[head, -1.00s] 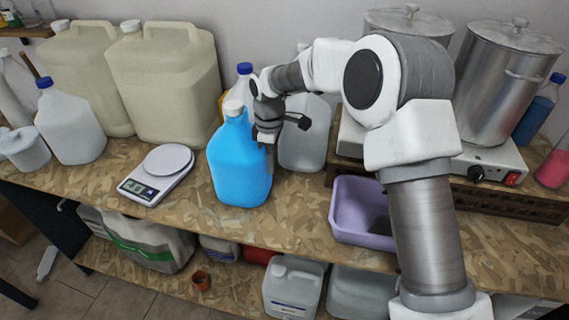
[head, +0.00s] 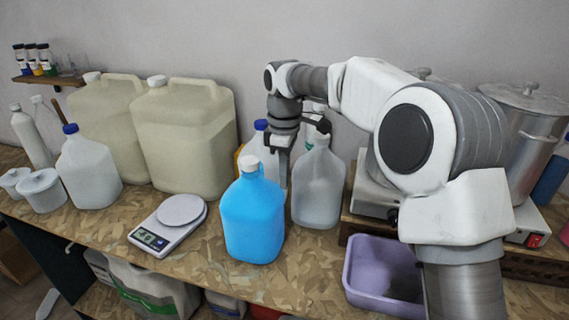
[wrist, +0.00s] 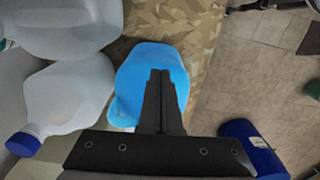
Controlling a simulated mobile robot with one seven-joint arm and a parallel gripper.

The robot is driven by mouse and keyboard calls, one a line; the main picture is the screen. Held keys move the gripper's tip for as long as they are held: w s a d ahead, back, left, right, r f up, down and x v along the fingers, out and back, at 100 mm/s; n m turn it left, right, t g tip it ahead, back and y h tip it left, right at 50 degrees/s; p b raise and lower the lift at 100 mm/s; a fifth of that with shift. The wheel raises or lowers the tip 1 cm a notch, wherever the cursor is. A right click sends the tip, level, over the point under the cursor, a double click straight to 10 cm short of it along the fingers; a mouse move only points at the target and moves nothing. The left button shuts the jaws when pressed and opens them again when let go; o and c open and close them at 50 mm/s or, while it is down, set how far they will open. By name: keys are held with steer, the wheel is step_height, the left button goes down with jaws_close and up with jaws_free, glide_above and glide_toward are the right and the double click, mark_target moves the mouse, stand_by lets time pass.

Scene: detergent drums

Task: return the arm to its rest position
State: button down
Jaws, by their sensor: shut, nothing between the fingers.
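My arm reaches from the right over the bench. My gripper (head: 283,185) points down, with its fingers just behind and right of the blue jug (head: 252,218) in the head view. The jug is upright on the bench and has a white cap. In the wrist view my gripper's two fingers (wrist: 161,76) are together with nothing between them, overlapping the blue jug (wrist: 135,65) in the picture. Whether they touch it I cannot tell.
A translucent jug (head: 318,188) stands close on the right. A kitchen scale (head: 170,222) is left of the blue jug, and large beige canisters (head: 185,140) stand behind. A purple tub (head: 375,285) and steel pots (head: 520,120) are on the right.

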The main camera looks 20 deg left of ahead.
steer(key=s+d+r+m+t, duration=0.2)
steer(key=s+d+r+m, duration=0.35)
steer(key=d, duration=0.45)
steer(key=s+d+r+m+t, duration=0.1)
steer(key=s+d+r+m, duration=0.35)
steer(key=d+r, duration=0.4)
steer(key=s+d+f+m+t, duration=0.1)
steer(key=s+d+f+m, duration=0.3)
steer(key=s+d, duration=0.2)
steer(key=s+d+f+m+t, duration=0.1)
steer(key=s+d+f+m, duration=0.3)
steer(key=s+d, duration=0.3)
steer(key=shift+s+t, duration=0.3)
steer(key=shift+s, duration=0.9)
